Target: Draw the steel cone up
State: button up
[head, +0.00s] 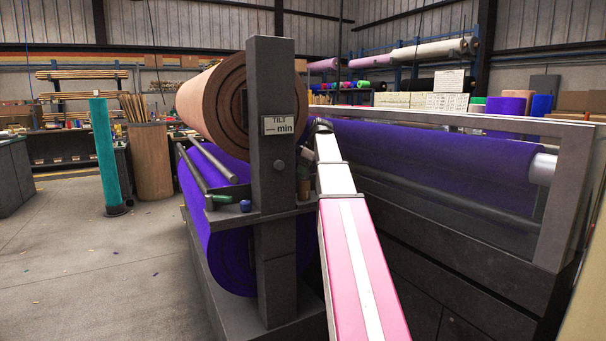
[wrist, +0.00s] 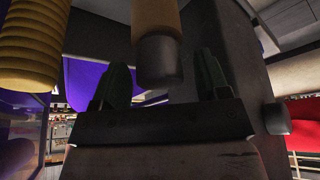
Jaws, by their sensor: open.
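In the wrist view, my gripper (wrist: 162,70) has its two dark green fingers apart. A tan cylinder with a dark grey, blunt lower end (wrist: 159,62) stands in the gap between them; I see space on both sides of it and no clear contact. I cannot tell whether this dark end is the steel cone. No other cone shape is clear in either view. In the head view my pink and white arm reaches to the grey upright post, and my gripper is hidden there.
The grey post (head: 272,160) bears a "TILT min" sign (head: 278,125). A brown roll (head: 213,105) and purple felt (head: 228,250) are beside it. A blue knob (head: 245,206) sits on the ledge. A ribbed yellow cylinder (wrist: 28,45) is close at left in the wrist view.

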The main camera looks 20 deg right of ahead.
jog(key=shift+w+a+f, duration=0.1)
jog(key=shift+a+f, duration=0.05)
jog(key=shift+f, duration=0.3)
grip_shut()
jog(key=shift+r, duration=1.2)
jog(key=c, duration=1.3)
grip_release()
jog(key=c, duration=1.3)
grip_release()
jog(key=shift+w, duration=0.1)
grip_release()
jog(key=shift+r, duration=0.1)
